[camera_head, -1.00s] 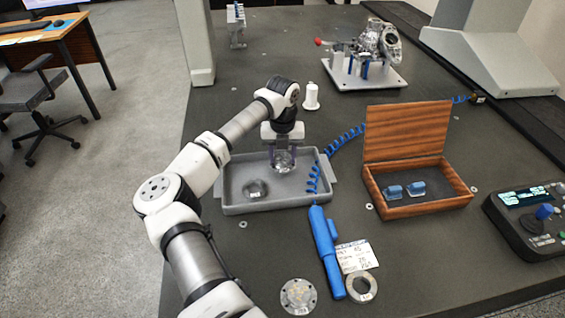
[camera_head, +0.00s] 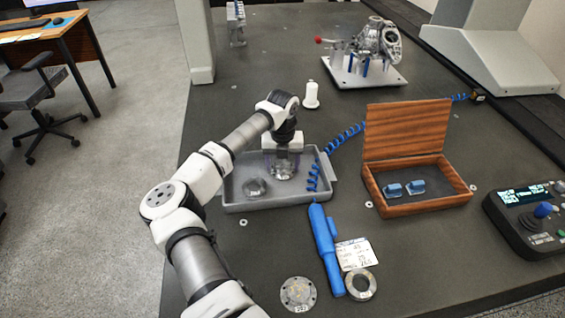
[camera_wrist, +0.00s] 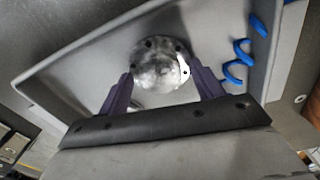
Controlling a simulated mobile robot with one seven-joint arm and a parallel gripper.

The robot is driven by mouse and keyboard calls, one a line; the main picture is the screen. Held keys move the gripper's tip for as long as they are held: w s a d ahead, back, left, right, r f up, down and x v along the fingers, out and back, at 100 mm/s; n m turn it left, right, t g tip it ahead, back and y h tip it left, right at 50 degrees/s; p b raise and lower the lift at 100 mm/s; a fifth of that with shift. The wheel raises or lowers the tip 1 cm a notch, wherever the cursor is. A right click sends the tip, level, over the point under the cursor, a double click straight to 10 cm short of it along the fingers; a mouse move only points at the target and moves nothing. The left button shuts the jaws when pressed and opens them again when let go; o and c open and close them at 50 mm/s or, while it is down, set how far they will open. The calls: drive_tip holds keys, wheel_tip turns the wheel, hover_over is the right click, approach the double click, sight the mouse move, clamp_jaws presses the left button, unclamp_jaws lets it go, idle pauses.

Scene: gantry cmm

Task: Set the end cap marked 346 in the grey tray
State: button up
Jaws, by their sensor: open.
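A round metal end cap (camera_head: 282,173) sits in the grey tray (camera_head: 290,204), in its right part. It also shows in the wrist view (camera_wrist: 160,68) as a shiny disc with small holes; no number is readable on it. My gripper (camera_head: 282,168) is low over the tray, above this cap. In the wrist view its dark fingers (camera_wrist: 165,85) are open, one on each side of the cap's near part. Whether they touch it I cannot tell. A second round metal part (camera_head: 255,187) lies to the left in the tray.
A flanged metal disc (camera_head: 298,294), a ring (camera_head: 360,285), a blue tool (camera_head: 326,250) and a label card (camera_head: 356,253) lie in front of the tray. An open wooden box (camera_head: 425,205) stands right. A blue coiled cable (camera_head: 325,165) crosses the tray's right side.

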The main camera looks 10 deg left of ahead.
sight(282, 165)
drive_tip(key=shift+r, duration=0.1)
wheel_tip(282, 165, up, 12)
drive_tip(key=b, duration=0.2)
idle(0.5)
